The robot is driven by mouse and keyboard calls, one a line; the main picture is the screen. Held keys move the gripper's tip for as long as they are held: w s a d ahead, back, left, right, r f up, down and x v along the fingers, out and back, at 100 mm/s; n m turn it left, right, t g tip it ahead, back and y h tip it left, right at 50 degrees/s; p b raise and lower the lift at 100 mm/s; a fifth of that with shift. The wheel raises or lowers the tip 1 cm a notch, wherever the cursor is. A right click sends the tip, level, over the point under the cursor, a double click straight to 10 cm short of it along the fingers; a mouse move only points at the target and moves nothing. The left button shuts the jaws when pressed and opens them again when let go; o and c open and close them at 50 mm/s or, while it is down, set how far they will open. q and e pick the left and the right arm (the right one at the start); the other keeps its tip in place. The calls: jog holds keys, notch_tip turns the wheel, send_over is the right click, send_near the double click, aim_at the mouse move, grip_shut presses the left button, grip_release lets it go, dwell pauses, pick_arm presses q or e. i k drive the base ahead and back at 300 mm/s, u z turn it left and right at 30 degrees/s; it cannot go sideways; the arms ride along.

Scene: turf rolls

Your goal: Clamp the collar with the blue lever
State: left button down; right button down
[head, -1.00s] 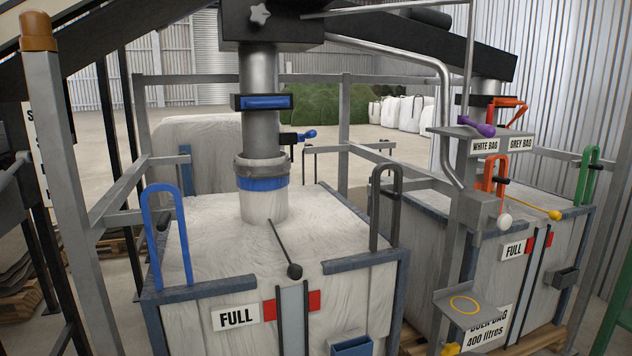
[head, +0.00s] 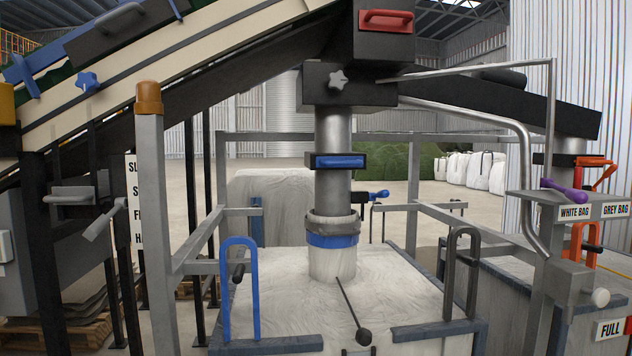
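A grey collar (head: 333,222) sits around the lower end of the steel spout (head: 333,130). A blue band (head: 333,240) lies just under it, around the top of the white bag neck (head: 331,264). A small blue lever (head: 376,195) sticks out to the right from a dark block beside the spout, a little above the collar. I cannot tell whether the collar is tight. The neck rises from a large white bag (head: 390,290). Neither of my grippers is in view.
A blue-handled slide (head: 340,162) crosses the spout higher up. A blue hoop (head: 239,290) and a dark grey hoop (head: 461,275) stand at the bag frame's front. A grey post with an orange cap (head: 149,100) stands at left. A purple lever (head: 563,190) is at right.

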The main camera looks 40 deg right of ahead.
aim_at(373, 196)
jog(key=u, duration=0.3)
jog(key=k, duration=0.9)
jog(key=z, duration=1.4)
jog(key=i, duration=1)
